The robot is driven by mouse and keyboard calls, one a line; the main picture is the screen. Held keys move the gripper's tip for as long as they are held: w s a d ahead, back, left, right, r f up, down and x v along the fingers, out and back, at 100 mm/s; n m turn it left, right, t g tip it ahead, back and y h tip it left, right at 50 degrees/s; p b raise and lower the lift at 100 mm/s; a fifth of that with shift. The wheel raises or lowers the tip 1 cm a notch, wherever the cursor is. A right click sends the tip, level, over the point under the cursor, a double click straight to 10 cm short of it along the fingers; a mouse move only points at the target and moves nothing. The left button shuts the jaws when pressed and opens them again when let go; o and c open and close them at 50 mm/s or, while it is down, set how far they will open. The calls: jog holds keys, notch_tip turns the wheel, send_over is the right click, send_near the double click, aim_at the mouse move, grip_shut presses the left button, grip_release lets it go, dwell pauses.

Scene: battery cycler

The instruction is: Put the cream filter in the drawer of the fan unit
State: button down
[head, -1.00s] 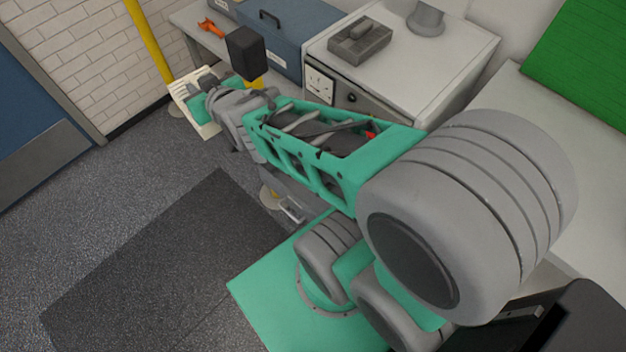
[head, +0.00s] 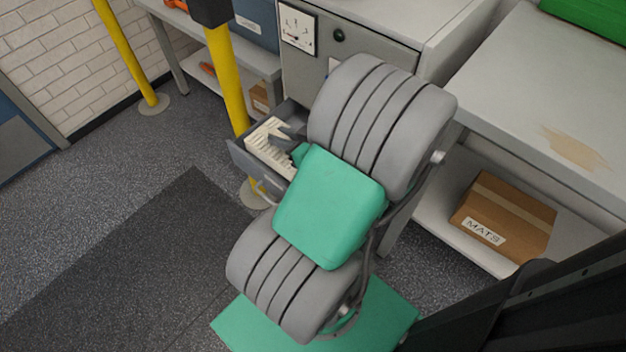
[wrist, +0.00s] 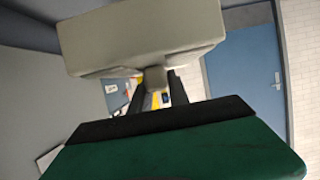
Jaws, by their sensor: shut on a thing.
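The cream filter (head: 268,143), a pale pleated block, is within the outline of the open grey drawer (head: 240,160) of the fan unit (head: 362,45). My gripper (head: 286,137) is shut on the filter's right side. Most of my gripper is hidden behind my arm in the head view. I cannot tell whether the filter touches the drawer's floor. In the wrist view a cream block, the filter (wrist: 140,35), fills the top, at the ends of my gripper's fingers (wrist: 153,88).
A yellow post (head: 228,85) with a dark top stands close to the drawer's left side. A second yellow post (head: 125,50) is farther left. A bench with a cardboard box (head: 503,215) on its lower shelf is at the right. The floor at left is clear.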

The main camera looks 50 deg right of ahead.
jog(key=shift+s+d+f+b, duration=0.35)
jog(key=shift+s+d+f, duration=0.1)
jog(key=shift+s, duration=0.15)
jog(key=shift+s+d+f+b, duration=0.3)
jog(key=shift+s+d+f, duration=0.15)
jog(key=shift+s, duration=0.1)
jog(key=w+d+f+b, duration=0.1)
jog(key=w+d+f, duration=0.1)
jog(key=w+f, duration=0.1)
jog(key=w+d+f+b, duration=0.2)
jog(key=w+d+f, duration=0.1)
jog(key=w, duration=0.1)
jog(key=w+d+f+b, duration=0.1)
jog(key=w+d+f, duration=0.2)
jog(key=shift+w+d, duration=0.25)
notch_tip(320, 180, down, 4)
jog(key=shift+w+d+r+b, duration=0.1)
jog(key=shift+w+r+b, duration=0.1)
jog(key=shift+b, duration=0.75)
jog(key=shift+s+r, duration=0.1)
jog(key=shift+r, duration=0.05)
jog(key=c, duration=1.3)
grip_release()
jog(key=shift+o, duration=0.2)
